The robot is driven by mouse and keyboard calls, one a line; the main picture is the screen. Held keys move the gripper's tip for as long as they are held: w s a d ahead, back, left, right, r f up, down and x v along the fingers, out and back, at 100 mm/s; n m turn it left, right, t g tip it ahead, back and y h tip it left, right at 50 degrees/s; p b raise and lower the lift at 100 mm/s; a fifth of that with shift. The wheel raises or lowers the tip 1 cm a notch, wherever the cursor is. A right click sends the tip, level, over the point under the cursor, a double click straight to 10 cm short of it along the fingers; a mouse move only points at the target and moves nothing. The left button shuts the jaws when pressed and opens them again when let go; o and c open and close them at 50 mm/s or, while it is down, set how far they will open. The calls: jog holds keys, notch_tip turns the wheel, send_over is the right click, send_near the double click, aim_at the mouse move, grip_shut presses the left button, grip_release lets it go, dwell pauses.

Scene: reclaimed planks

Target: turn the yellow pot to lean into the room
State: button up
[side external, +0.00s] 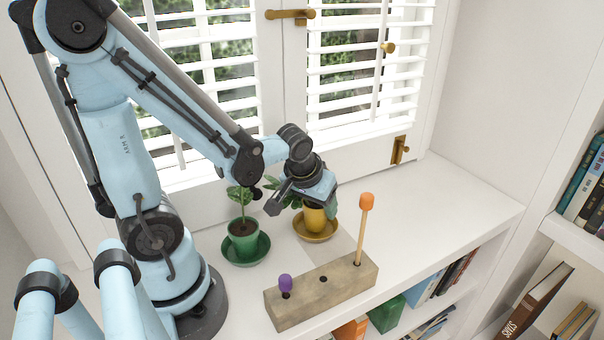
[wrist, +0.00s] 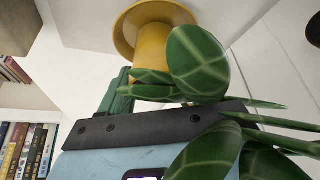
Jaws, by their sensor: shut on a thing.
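The yellow pot (side external: 313,219) stands on its yellow saucer (side external: 332,233) on the white sill, by the window. My gripper (side external: 325,199) comes down on it from above and is shut on it near the top. The pot's leaves (side external: 290,190) show on the left of the gripper, towards the window side. In the wrist view the yellow pot (wrist: 158,45) is beside a green finger (wrist: 116,93), with its saucer (wrist: 124,35) beyond. Broad green leaves (wrist: 200,62) hide part of the pot and of the gripper. The other finger's contact is hidden.
A green pot (side external: 243,238) with a small plant stands on a green saucer (side external: 262,252) to the left. A wooden block (side external: 345,281) in front holds a tall orange-topped peg (side external: 363,222) and a low purple-topped peg (side external: 286,285). The sill is clear to the right.

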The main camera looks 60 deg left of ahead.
jog(key=shift+f, duration=0.3)
jog(key=o, duration=1.5)
jog(key=shift+c, duration=0.2)
jog(key=shift+r, duration=0.15)
jog(key=shift+v, duration=5.85)
jog(key=d+m, duration=0.1)
jog(key=w+d+m+t+h, duration=0.1)
jog(key=m, duration=0.1)
jog(key=w+d+f+m+t, duration=0.1)
jog(key=shift+d+m+h, duration=0.3)
jog(key=shift+d+h, duration=0.05)
jog(key=shift+h, duration=0.05)
jog(key=shift+w+d+m+t+h, duration=0.3)
jog(key=shift+d+m+t, duration=0.25)
jog(key=shift+m, duration=0.15)
